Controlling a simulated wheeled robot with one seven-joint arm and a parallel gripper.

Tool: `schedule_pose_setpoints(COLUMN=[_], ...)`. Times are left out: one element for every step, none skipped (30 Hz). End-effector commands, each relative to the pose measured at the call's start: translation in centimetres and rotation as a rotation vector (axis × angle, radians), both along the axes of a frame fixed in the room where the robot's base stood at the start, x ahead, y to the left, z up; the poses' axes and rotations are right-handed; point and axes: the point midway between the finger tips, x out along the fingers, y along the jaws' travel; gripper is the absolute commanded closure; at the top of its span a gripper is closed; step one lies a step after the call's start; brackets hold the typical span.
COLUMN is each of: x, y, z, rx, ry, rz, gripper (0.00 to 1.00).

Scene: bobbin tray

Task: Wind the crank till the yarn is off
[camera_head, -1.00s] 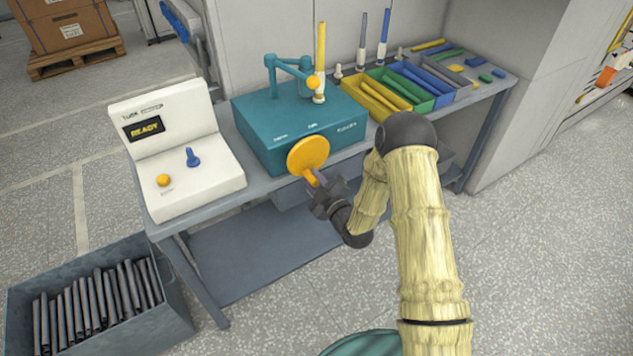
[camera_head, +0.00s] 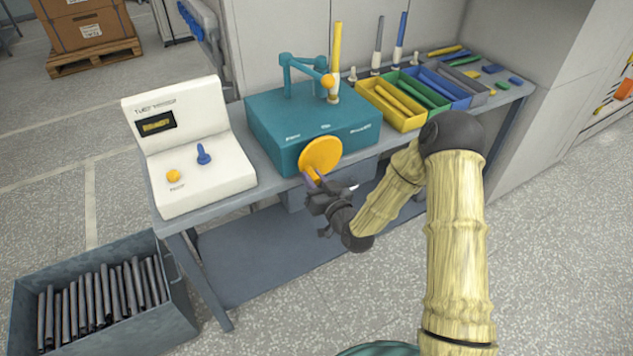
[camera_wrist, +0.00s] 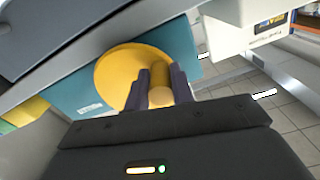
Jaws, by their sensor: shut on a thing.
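The crank is a yellow disc (camera_head: 321,156) on the front of a teal winding machine (camera_head: 270,128), with a short round handle (camera_wrist: 160,82) standing out from it. My gripper (camera_head: 314,184) is shut on this handle near the disc's lower edge. The wrist view shows the handle between both fingers, with the disc (camera_wrist: 118,72) behind. A tall yellow bobbin (camera_head: 336,50) stands upright on top of the machine beside a teal guide arm (camera_head: 288,66) with an orange ball. I cannot tell how much yarn is on it.
A white console (camera_head: 190,150) with a small display, blue lever (camera_head: 203,154) and yellow button (camera_head: 173,176) stands left. Coloured bins (camera_head: 392,118) of bobbins stand right. A grey crate (camera_head: 165,262) of dark rods is on the floor at lower left.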

Motion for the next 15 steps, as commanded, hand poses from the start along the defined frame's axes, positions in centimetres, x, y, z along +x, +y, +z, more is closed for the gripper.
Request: schedule_pose_setpoints(x=[0.0, 0.0, 0.0, 0.0, -0.1, -0.1, -0.1, -0.1, -0.1, -0.1, -0.1, -0.1, -0.1, -0.1, -0.1], y=[-0.1, 0.0, 0.0, 0.0, 0.1, 0.1, 0.1, 0.1, 0.1, 0.1, 0.1, 0.2, 0.1, 0.1, 0.1], z=[0.3, 0.4, 0.6, 0.7, 0.9, 1.1, 1.2, 1.4, 1.6, 1.7, 1.9, 2.1, 2.2, 2.4, 2.6], rx=[0.036, 0.061, 0.092, 0.115, 0.139, 0.170, 0.193, 0.217, 0.249, 0.273, 0.297, 0.328, 0.351, 0.375, 0.407], ry=[0.023, 0.038, 0.059, 0.076, 0.093, 0.114, 0.130, 0.145, 0.166, 0.182, 0.199, 0.221, 0.236, 0.253, 0.273], rz=[-0.003, -0.004, -0.003, -0.003, -0.003, -0.004, -0.005, -0.004, -0.004, -0.005, -0.005, -0.005, -0.005, -0.005, -0.005], gripper=[0.99, 0.99, 0.99, 0.99, 0.99, 0.99, 0.99, 0.99, 0.99, 0.99, 0.99, 0.99, 0.99, 0.99, 0.99])
